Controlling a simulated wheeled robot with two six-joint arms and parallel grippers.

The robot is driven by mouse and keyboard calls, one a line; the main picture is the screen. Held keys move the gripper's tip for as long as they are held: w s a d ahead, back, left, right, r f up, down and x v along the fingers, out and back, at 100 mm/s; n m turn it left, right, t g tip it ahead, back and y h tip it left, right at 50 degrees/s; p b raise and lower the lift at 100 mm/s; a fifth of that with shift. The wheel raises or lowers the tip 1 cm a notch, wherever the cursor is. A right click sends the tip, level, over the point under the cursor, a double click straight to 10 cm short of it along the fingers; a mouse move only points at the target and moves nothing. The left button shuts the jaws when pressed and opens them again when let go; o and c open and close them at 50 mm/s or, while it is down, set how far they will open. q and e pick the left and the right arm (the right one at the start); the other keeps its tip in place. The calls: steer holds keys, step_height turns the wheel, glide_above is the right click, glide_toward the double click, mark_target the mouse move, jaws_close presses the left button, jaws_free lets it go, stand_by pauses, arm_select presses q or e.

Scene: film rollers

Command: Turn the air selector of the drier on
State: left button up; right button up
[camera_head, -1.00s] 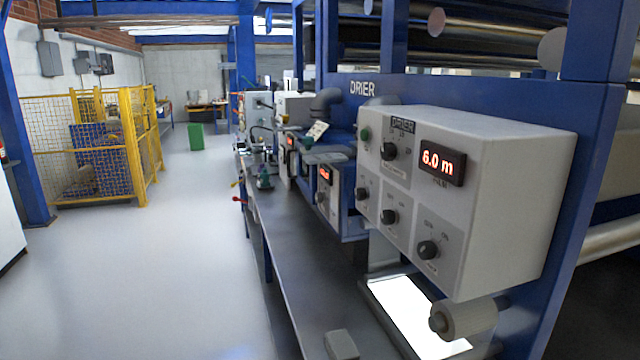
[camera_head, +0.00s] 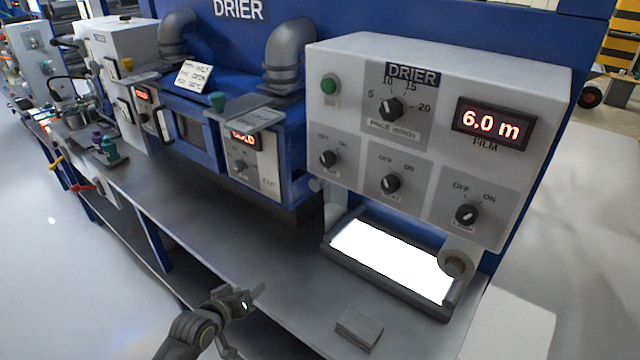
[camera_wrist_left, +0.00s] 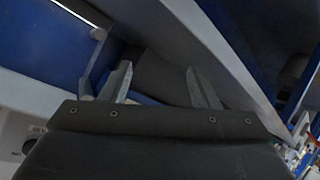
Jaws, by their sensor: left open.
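The drier's grey control box (camera_head: 550,105) fills the right of the head view. Its lower row has three dark selector knobs with OFF and ON marks: left (camera_head: 327,158), middle (camera_head: 390,183) and right (camera_head: 466,214). The small labels under them are too blurred to read, so I cannot tell which is the air selector. My left gripper (camera_head: 246,320) is open and empty, low in the head view, in front of the bench and left of and below the knobs. Its two fingers (camera_wrist_left: 158,72) show apart in the left wrist view. My right gripper is out of view.
A larger dial (camera_head: 391,109), a green button (camera_head: 329,84) and a 6.0 m display (camera_head: 491,124) are above the knobs. Below are a lit white panel (camera_head: 392,262), a roller (camera_head: 455,264) and a grey block (camera_head: 358,328) on the bench (camera_head: 290,270). Blue drier units stand left.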

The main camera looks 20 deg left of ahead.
arm_select(q)
steer(key=w+d+r+t+h+p, duration=0.1)
steer(key=w+d+r+t, duration=0.1)
steer(key=r, duration=0.7)
steer(key=w+d+r+t+h, duration=0.1)
steer(key=d+r, duration=0.1)
steer(key=r, duration=0.7)
steer(key=t+h+p, duration=0.1)
steer(key=t+h, duration=0.1)
steer(key=h, duration=0.1)
glide_toward(325, 162)
steer(key=p+x, duration=0.3)
steer(key=x, duration=0.5)
steer(key=shift+w, duration=0.35)
steer(key=shift+w+d, duration=0.2)
steer(key=shift+w, duration=0.2)
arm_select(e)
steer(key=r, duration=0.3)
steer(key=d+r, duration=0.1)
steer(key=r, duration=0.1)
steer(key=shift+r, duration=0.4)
arm_select(q)
steer(key=shift+c, duration=0.3)
